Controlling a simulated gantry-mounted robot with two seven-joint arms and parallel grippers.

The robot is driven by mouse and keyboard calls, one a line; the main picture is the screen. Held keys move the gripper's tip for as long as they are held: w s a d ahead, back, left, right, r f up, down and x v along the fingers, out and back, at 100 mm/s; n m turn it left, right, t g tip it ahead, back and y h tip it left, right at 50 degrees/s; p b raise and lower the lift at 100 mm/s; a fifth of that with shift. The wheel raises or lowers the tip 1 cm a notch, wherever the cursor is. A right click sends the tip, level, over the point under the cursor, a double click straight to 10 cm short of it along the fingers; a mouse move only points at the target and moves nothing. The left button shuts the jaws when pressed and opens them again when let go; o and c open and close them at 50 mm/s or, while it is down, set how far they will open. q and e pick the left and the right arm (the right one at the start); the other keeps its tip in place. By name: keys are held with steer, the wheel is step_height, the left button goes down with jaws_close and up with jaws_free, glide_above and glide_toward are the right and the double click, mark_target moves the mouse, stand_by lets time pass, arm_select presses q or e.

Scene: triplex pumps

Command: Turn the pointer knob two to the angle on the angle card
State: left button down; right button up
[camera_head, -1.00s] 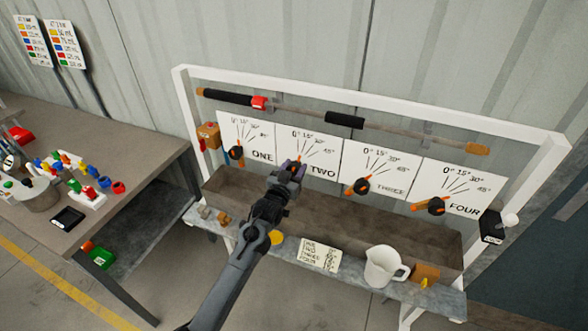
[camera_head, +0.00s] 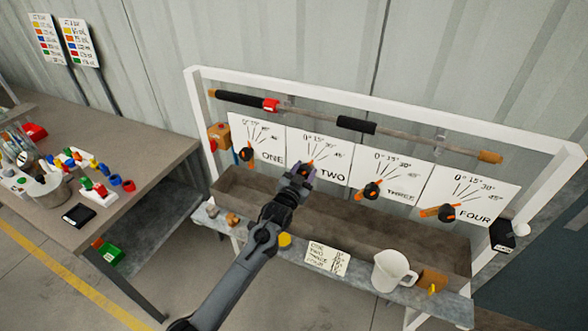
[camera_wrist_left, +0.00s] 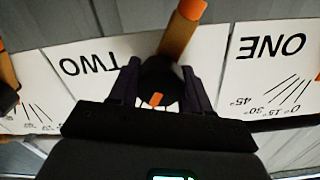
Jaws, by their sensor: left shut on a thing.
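Pointer knob two, a black knob on an orange pipe, shows in the left wrist view (camera_wrist_left: 158,82) between the fingers of my left gripper (camera_wrist_left: 158,92). An orange pointer mark shows on the knob. My left gripper also shows in the head view (camera_head: 303,170), shut on the knob in front of the TWO dial plate (camera_head: 332,177) and hiding most of it. The angle card (camera_head: 327,258), a cream card with lines of writing, lies on the front ledge; its numbers are too small to read surely. My right gripper is not in view.
Knob one (camera_head: 246,153), knob three (camera_head: 372,190) and knob four (camera_head: 446,212) stand beside their plates. A trough (camera_head: 340,222) runs below. A white jug (camera_head: 391,271) and a yellow round piece (camera_head: 285,240) are on the ledge. A cluttered table (camera_head: 140,165) stands at left.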

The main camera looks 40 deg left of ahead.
arm_select(q)
steer(key=shift+r+m+p, duration=0.1)
steer(key=shift+m+p, duration=0.65)
steer(key=shift+m, duration=0.65)
steer(key=c, duration=0.5)
jaws_free()
steer(key=shift+s, duration=0.1)
steer(key=shift+s+d, duration=0.2)
steer(key=shift+s, duration=0.45)
steer(key=v, duration=0.9)
steer(key=shift+s+p, duration=0.2)
steer(key=shift+p, duration=0.25)
